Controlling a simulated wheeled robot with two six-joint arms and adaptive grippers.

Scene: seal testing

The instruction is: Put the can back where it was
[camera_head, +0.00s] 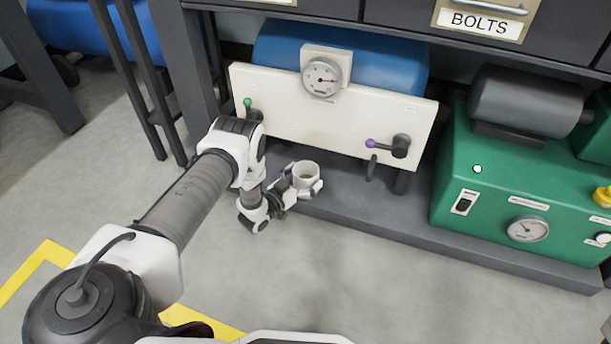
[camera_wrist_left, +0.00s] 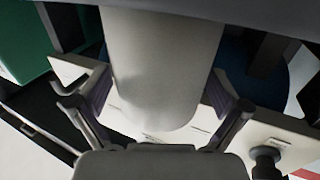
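The can (camera_head: 306,172) is a pale, open-topped cylinder, roughly upright in the head view. My left gripper (camera_head: 303,187) has its fingers on either side of it and is shut on it, near the front edge of the low grey shelf (camera_head: 345,196). In the left wrist view the can (camera_wrist_left: 160,70) fills the space between the two dark finger pads. Whether its base touches anything is hidden by the gripper. My right gripper is out of view.
Behind the can is a white panel (camera_head: 285,112) with a gauge (camera_head: 322,76), a green-knobbed lever (camera_head: 248,104) and a purple-tipped lever (camera_head: 372,143), before a blue tank (camera_head: 385,62). A green pump unit (camera_head: 460,150) stands right. The grey floor (camera_head: 370,285) in front is clear.

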